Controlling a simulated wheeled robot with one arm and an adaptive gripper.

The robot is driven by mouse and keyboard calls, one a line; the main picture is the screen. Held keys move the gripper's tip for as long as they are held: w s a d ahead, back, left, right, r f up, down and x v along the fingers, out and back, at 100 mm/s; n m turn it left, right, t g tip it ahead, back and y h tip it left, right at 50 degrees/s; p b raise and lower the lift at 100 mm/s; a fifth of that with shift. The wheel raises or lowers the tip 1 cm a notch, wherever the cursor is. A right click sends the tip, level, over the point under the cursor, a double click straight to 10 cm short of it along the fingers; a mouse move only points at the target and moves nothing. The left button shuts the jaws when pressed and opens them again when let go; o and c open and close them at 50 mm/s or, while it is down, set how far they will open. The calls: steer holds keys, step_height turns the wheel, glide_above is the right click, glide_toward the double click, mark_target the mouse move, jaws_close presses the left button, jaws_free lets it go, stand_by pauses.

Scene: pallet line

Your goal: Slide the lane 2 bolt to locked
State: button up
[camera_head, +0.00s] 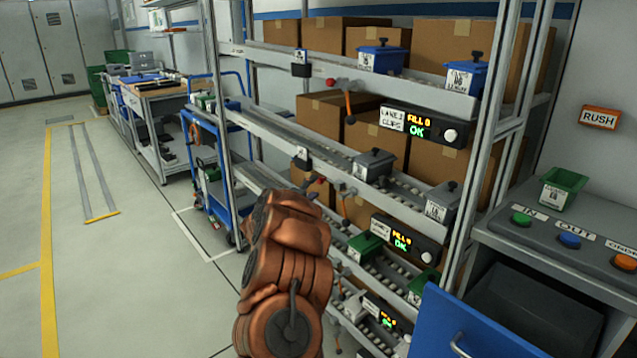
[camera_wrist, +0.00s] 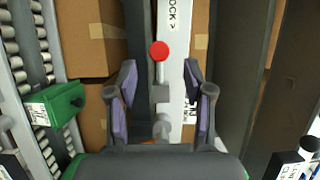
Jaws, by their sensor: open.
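In the wrist view, a bolt with a red ball knob (camera_wrist: 160,50) on a grey stalk stands by a white strip (camera_wrist: 176,30) on which "OCK >" can be read. My gripper (camera_wrist: 159,72) is open. Its two fingers lie on either side of the stalk with gaps, and the knob shows just past the fingertips. In the head view, a red knob (camera_head: 321,180) shows beside my arm, which hides most of the gripper. The lane 2 sign (camera_head: 392,119) hangs on the rack beside a display reading "FILL 0 OK". I cannot tell the bolt's lock state.
The rack holds cardboard boxes (camera_head: 440,48) and small lidded bins on roller lanes. Another red knob (camera_head: 331,82) sits higher on the rack. A green bin (camera_wrist: 55,103) is left of the fingers in the wrist view. A button console (camera_head: 490,225) stands right; open floor lies left.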

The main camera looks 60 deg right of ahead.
mark_target(319, 182)
steer(key=shift+w+d, duration=0.25)
steer(key=shift+d, duration=1.2)
steer(key=shift+w+d, duration=0.2)
steer(key=shift+d, duration=1.25)
steer(key=shift+c, duration=0.2)
jaws_close()
